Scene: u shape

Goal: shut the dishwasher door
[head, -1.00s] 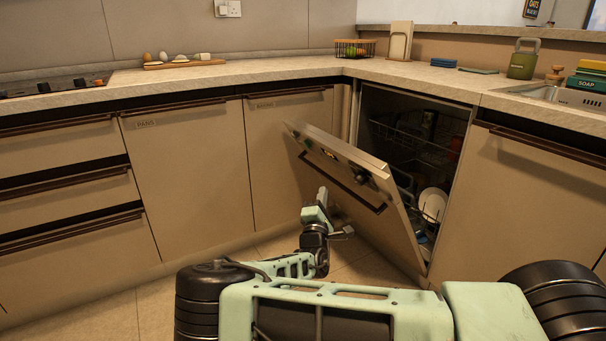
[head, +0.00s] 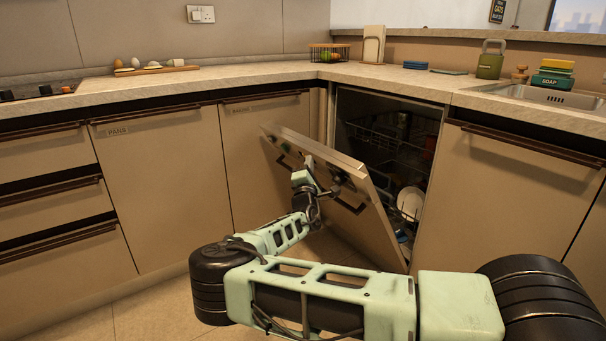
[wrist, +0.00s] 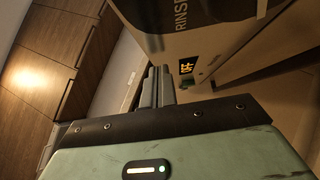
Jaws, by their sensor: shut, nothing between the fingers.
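The dishwasher door (head: 355,212) is part open and tilted out from the dishwasher (head: 388,130), whose dark inside shows racks and white plates (head: 410,202). My gripper (head: 328,179) is at the outer face of the door, near its upper part and the dark handle (head: 349,203). In the wrist view, my gripper's fingers (wrist: 159,85) are together and empty, beside the door's panel (wrist: 180,35) with its lettering and lit display. Whether the fingertips touch the door I cannot tell.
Cabinets (head: 165,190) stand to the left and another cabinet (head: 505,205) to the right of the dishwasher. The counter (head: 235,88) runs above, with a wire basket (head: 329,53), a green canister (head: 490,60) and a sink (head: 545,95). Some floor (head: 150,310) is clear at lower left.

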